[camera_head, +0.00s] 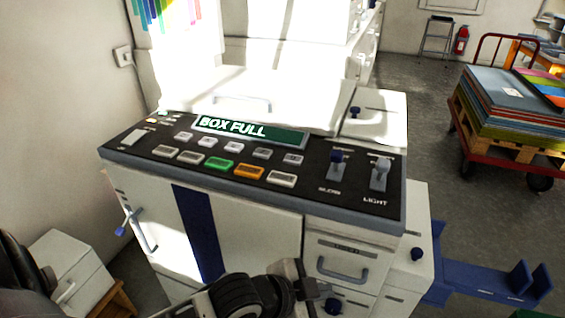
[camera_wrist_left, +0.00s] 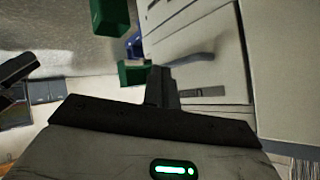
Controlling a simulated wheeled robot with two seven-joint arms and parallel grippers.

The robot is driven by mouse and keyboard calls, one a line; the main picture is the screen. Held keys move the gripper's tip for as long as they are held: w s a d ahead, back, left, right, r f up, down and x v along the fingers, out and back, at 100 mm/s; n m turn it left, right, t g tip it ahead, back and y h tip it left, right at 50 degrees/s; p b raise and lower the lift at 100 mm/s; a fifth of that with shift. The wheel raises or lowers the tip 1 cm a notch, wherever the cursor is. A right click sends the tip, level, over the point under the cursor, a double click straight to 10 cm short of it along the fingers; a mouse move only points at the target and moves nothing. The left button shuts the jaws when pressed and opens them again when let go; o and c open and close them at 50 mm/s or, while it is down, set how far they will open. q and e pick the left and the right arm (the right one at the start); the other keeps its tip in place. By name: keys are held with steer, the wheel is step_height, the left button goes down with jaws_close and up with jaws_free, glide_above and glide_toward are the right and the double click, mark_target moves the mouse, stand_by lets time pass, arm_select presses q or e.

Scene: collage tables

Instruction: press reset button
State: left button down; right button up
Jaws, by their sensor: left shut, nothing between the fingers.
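The machine's sloped black control panel (camera_head: 130,155) faces me in the head view. It carries several pale buttons, a green button (camera_head: 219,164) and an orange button (camera_head: 249,172). I cannot read which one is the reset button. A green display (camera_head: 250,130) reads "BOX FULL". My left gripper (camera_head: 316,288) is low in front of the machine, below the panel and near the drawer handle, apart from the buttons. In the left wrist view its fingers (camera_wrist_left: 162,86) are together, with nothing between them. My right gripper is not in view.
Two levers (camera_head: 380,172) rise from the panel's right end. A drawer handle (camera_head: 342,270) and a cabinet door handle (camera_head: 145,236) stick out from the front. A blue bracket (camera_head: 480,285) projects at lower right. A red cart (camera_head: 500,160) with stacked sheets stands at right.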

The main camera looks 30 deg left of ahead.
arm_select(q)
steer(key=w+a+r+m+g+y+p, duration=0.1)
steer(key=w+a+r+m+p, duration=0.1)
steer(key=r+m, duration=0.35)
steer(key=w+a+r+m+p, duration=0.2)
steer(key=w+r+m, duration=0.1)
steer(key=r, duration=0.5)
step_height(320, 180, up, 12)
steer(key=m+y, duration=0.3)
steer(key=m, duration=0.6)
glide_above(279, 180)
steer(key=shift+t, duration=0.3)
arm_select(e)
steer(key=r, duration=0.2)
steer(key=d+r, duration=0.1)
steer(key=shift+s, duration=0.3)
arm_select(q)
step_height(279, 180, down, 7)
steer(key=b, duration=0.5)
steer(key=shift+b, duration=0.35)
steer(key=shift+f, duration=0.85)
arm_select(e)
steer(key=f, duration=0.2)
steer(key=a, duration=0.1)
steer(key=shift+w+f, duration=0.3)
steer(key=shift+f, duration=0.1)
